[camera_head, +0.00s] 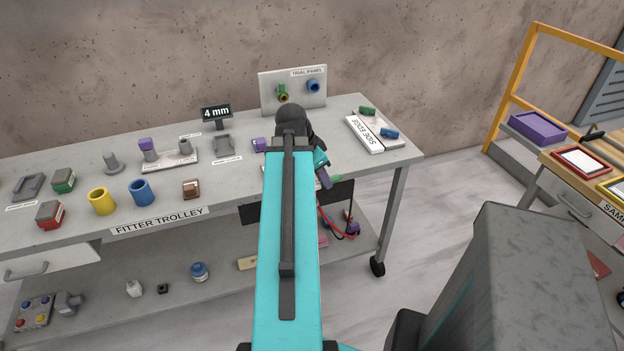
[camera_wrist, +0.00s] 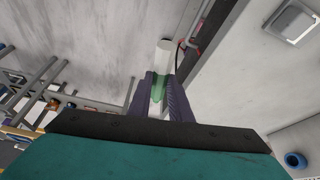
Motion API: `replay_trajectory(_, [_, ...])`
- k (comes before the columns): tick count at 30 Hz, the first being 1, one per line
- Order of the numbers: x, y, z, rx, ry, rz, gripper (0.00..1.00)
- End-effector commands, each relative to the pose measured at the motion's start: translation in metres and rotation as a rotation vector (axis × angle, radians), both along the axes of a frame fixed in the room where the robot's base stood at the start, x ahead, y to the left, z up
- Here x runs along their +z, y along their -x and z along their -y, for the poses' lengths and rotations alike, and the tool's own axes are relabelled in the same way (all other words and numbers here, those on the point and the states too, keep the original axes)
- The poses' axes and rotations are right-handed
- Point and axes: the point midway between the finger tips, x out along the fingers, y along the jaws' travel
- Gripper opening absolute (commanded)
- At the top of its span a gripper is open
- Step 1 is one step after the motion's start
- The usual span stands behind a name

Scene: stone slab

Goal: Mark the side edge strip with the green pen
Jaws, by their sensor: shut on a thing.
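The side edge strip (camera_head: 364,135) is a white strip lettered SIDE EDGE, lying at the right end of the trolley top. My gripper (camera_head: 325,179) is to the left of the strip and nearer, by the trolley's front edge; my arm hides part of it. In the wrist view, my gripper (camera_wrist: 162,103) has its two purple fingers shut on the green pen (camera_wrist: 160,88). A pale length extends beyond the green part, away from the fingers. In the head view only a small green bit of the pen (camera_head: 336,178) shows beside the fingers. The pen is apart from the strip.
Beside the strip lie a green piece (camera_head: 367,111) and a blue piece (camera_head: 389,133). A trial panel (camera_head: 307,95) stands behind. Several cups, blocks and fittings fill the trolley top (camera_head: 240,190) to the left. A yellow-framed bench (camera_head: 548,160) is at right, across open floor.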

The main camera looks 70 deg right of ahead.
Motion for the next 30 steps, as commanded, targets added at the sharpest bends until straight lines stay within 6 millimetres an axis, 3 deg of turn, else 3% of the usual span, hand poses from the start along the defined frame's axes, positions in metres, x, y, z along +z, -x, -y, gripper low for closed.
replay_trajectory(14, [0.015,-0.137,-0.037,0.402,0.001,0.000,0.00])
replay_trajectory(23, [0.026,-0.222,-0.079,0.669,0.002,0.001,0.00])
replay_trajectory(30, [0.035,-0.285,-0.123,0.885,0.001,0.001,0.00])
